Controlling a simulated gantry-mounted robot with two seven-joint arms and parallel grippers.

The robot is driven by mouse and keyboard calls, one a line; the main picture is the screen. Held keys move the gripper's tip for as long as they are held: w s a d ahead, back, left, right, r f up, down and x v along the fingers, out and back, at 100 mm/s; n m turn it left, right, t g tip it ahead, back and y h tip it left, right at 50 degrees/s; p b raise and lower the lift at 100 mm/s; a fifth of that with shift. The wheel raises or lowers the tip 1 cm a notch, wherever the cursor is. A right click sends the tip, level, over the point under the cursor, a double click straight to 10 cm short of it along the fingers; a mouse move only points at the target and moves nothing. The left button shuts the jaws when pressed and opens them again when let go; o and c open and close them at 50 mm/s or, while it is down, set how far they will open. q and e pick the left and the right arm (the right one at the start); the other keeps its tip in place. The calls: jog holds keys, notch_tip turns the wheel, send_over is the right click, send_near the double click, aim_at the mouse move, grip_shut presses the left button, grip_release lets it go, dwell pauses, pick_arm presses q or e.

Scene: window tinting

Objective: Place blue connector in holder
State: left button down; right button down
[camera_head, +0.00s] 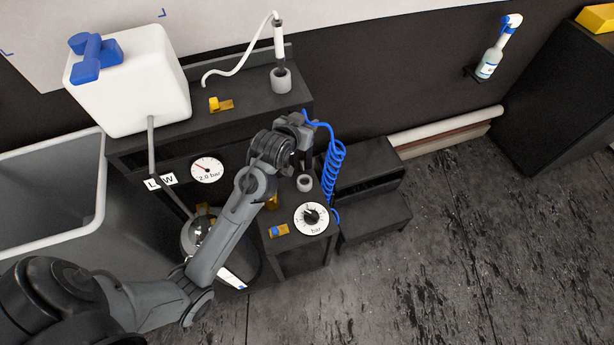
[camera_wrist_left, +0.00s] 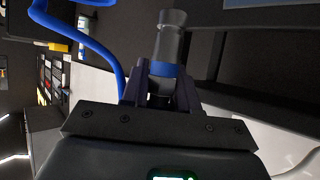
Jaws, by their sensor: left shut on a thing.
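My left gripper (camera_head: 302,150) is above the right part of the dark bench. In the left wrist view, its fingers (camera_wrist_left: 160,95) are shut on the blue connector (camera_wrist_left: 166,69), a grey cylinder with a blue band that sticks out past the fingertips. In the head view the gripper mostly hides the connector. A blue coiled hose (camera_head: 333,165) hangs just right of the gripper; a blue hose also curves past the fingers in the wrist view (camera_wrist_left: 94,42). A small grey ring-shaped holder (camera_head: 304,184) stands on the bench just below the gripper. My right gripper is not in view.
A white dial marked bar (camera_head: 312,218) and a brass-coloured latch (camera_head: 279,230) are near the holder. A pressure gauge (camera_head: 207,169), a white tank (camera_head: 130,85) and a wand in a grey cup (camera_head: 281,81) are further left and back. Dark steps (camera_head: 372,205) stand at right.

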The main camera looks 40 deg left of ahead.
pick_arm(q)
jog(key=shift+f+b, duration=3.85)
jog(key=shift+f, duration=8.5)
jog(key=shift+f, duration=0.1)
jog(key=c, duration=0.9)
grip_release()
jog(key=shift+o, duration=0.2)
